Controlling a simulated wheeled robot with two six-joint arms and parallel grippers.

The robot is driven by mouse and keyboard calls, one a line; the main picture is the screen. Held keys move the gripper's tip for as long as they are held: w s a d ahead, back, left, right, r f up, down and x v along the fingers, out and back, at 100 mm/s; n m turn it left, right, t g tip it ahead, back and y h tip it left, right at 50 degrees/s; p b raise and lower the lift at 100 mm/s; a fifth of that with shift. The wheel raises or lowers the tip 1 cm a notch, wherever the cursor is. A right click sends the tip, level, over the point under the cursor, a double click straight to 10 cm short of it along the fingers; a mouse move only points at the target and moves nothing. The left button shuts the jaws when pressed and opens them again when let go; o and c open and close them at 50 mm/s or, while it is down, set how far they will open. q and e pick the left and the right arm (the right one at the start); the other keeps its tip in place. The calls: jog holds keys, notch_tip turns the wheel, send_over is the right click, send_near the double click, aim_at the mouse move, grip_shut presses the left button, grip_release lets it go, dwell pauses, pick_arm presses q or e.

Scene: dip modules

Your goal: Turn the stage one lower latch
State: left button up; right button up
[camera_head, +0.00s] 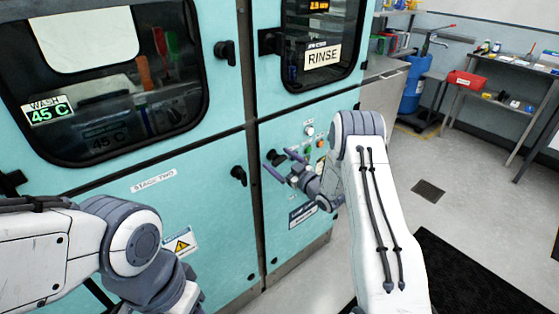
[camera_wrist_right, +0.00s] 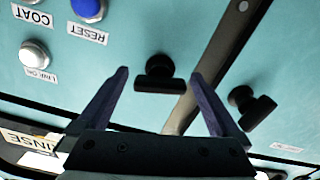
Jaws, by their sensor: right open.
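The right panel's lower latch (camera_head: 272,155) is a black T-shaped handle on the teal front, right of the dark seam. It also shows in the right wrist view (camera_wrist_right: 155,75), its bar lying roughly across the picture. My right gripper (camera_head: 282,163) is open in front of this latch. In the wrist view its purple fingers (camera_wrist_right: 160,73) appear either side of the latch; contact cannot be told. A second lower latch (camera_head: 238,175) is on the left panel, labelled STAGE TWO (camera_head: 153,181). It shows in the wrist view (camera_wrist_right: 250,108) outside the fingers. My left gripper is out of view.
An upper latch (camera_head: 224,52) and another (camera_head: 270,40) sit beside the windows. Buttons, including a blue one (camera_wrist_right: 88,8) and a white one (camera_wrist_right: 34,53), are on the right panel. A blue drum (camera_head: 413,85) and grey workbench (camera_head: 497,102) stand right. Open floor lies between.

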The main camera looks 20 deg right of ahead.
jog(key=c, duration=1.3)
jog(key=shift+f+m+b, duration=0.1)
jog(key=shift+m+b, duration=0.25)
jog(key=shift+m, duration=1.15)
jog(key=o, duration=1.3)
